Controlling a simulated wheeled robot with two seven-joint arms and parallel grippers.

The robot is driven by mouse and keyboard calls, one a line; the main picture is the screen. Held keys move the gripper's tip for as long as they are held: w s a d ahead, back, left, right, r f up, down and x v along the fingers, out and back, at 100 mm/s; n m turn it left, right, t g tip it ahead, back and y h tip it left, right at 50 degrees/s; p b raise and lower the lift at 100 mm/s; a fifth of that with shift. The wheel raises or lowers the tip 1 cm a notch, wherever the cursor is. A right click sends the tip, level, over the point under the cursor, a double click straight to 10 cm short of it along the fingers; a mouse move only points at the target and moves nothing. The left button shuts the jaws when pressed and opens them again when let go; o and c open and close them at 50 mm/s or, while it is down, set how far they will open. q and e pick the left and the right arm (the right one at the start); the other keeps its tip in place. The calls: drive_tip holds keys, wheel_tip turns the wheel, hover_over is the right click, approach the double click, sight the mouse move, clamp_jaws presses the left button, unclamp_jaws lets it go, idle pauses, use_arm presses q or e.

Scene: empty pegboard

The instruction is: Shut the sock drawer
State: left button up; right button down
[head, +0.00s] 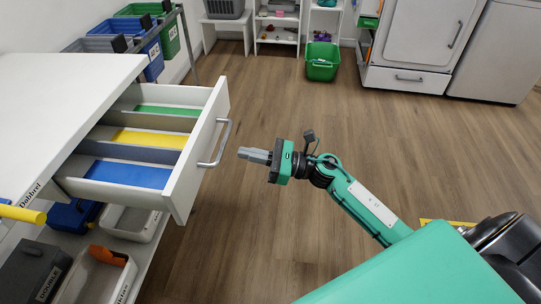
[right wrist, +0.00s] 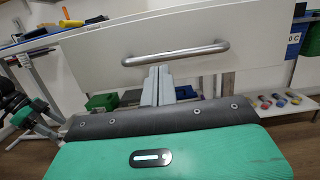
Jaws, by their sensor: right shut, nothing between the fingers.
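The white drawer (head: 200,150) is pulled open from under a white worktop. Its inside shows blue, yellow and green lined sections, and I see no socks in it. A grey bar handle (head: 222,145) is on its front; the handle (right wrist: 178,53) also shows across the white front in the right wrist view. My right gripper (head: 244,153) is shut and empty. It points at the drawer front, a little right of the handle in the head view, apart from it. In the right wrist view its fingertips (right wrist: 160,70) lie just below the handle. My left gripper is not in view.
Below the drawer a shelf holds a blue bin (head: 72,216), a grey bin (head: 132,222) and a box with an orange item (head: 105,256). A yellow rod (head: 22,214) juts out at the left edge. The wooden floor (head: 270,105) beyond my gripper is clear.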

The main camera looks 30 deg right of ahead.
sight(139, 142)
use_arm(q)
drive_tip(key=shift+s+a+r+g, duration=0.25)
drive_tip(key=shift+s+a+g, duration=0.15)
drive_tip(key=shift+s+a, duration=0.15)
use_arm(e)
drive_tip(key=shift+x, duration=1.55)
drive_tip(key=shift+w+a, duration=0.1)
drive_tip(key=shift+a, duration=0.05)
